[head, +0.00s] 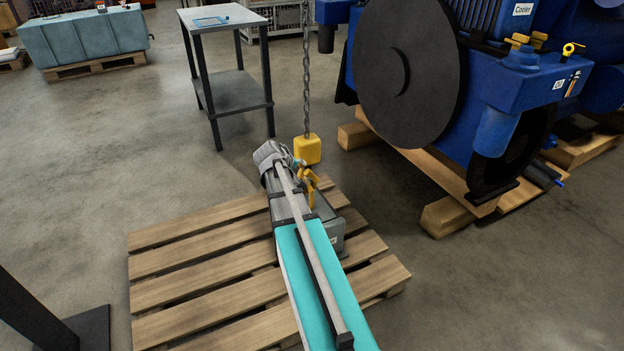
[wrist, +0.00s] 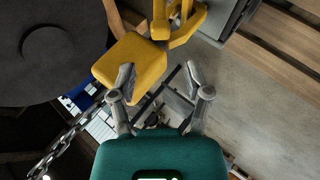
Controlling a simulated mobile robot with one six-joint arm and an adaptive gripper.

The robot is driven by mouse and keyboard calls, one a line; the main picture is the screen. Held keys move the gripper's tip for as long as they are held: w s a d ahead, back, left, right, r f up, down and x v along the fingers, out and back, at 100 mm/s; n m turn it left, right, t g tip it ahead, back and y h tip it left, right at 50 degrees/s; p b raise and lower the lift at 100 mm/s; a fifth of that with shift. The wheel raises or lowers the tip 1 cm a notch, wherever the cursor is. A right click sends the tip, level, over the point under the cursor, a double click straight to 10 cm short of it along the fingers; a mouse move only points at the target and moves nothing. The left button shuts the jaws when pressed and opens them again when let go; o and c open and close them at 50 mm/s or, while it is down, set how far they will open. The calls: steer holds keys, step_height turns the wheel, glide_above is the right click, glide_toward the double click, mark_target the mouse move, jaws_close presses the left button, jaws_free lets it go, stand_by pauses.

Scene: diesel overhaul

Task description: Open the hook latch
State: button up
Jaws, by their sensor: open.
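The yellow hook block (head: 307,149) hangs on a chain above the pallet. Its yellow hook (head: 307,187) is below it, at a grey part (head: 330,232). In the wrist view the block (wrist: 128,66) is at upper left of centre, with the hook (wrist: 184,28) at the top. The hook's latch cannot be told apart clearly from the hook. My gripper (wrist: 160,73) is open with nothing held between its fingers. Its left fingertip overlaps the block's edge in the picture; whether they touch cannot be told. In the head view my gripper (head: 292,160) is just left of the block, partly hidden.
The wooden pallet (head: 205,270) lies under my arm and the grey part. The chain (head: 306,80) runs up from the block. A blue engine (head: 520,75) with a large dark disc (head: 405,70) stands at right on timbers. A grey table (head: 228,20) stands behind.

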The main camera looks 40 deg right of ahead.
mark_target(312, 176)
steer(key=shift+d+f, duration=0.1)
steer(key=shift+f, duration=0.05)
steer(key=b+x, duration=0.8)
steer(key=x, duration=0.3)
steer(key=shift+w+d+f+b, duration=0.1)
steer(key=shift+f+b, duration=0.2)
steer(key=shift+b+x, duration=0.6)
steer(key=shift+x, duration=0.35)
jaws_close()
